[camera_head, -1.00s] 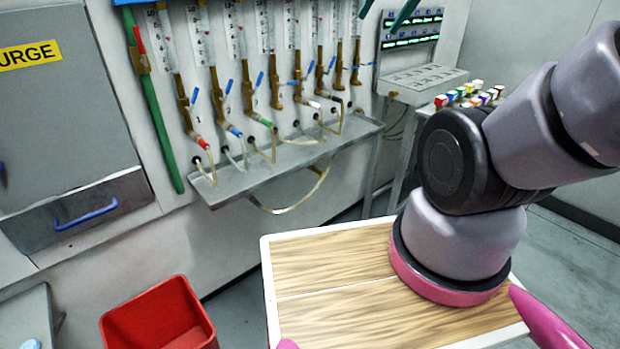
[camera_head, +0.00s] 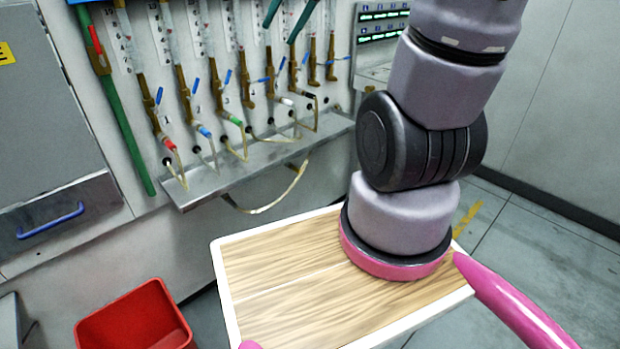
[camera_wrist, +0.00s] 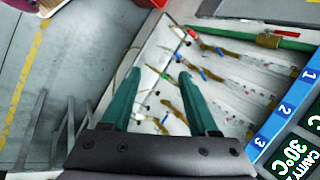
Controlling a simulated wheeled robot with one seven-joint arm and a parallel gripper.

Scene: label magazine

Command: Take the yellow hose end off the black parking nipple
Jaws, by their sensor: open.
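My gripper (camera_head: 280,34) shows at the top of the head view as two dark green fingers, apart and empty, in front of the flow tubes. In the wrist view its teal fingers (camera_wrist: 160,72) are spread, with valves and hoses beyond them. Pale yellowish hoses (camera_head: 262,209) hang from the valves, one looping below the metal shelf. Red (camera_head: 169,144), blue (camera_head: 204,132), green (camera_head: 235,120), white (camera_head: 287,102) and black (camera_head: 309,96) collars show on hose ends. Small black nipples (camera_head: 167,161) line the wall above the shelf. I cannot make out a yellow hose end or which nipple holds it.
The metal shelf (camera_head: 215,182) juts out below the valves. A wood-topped table (camera_head: 270,270), a red bin (camera_head: 130,318) and a grey cabinet with a blue handle (camera_head: 50,220) stand nearer. A green pipe (camera_head: 122,120) runs down the wall at left.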

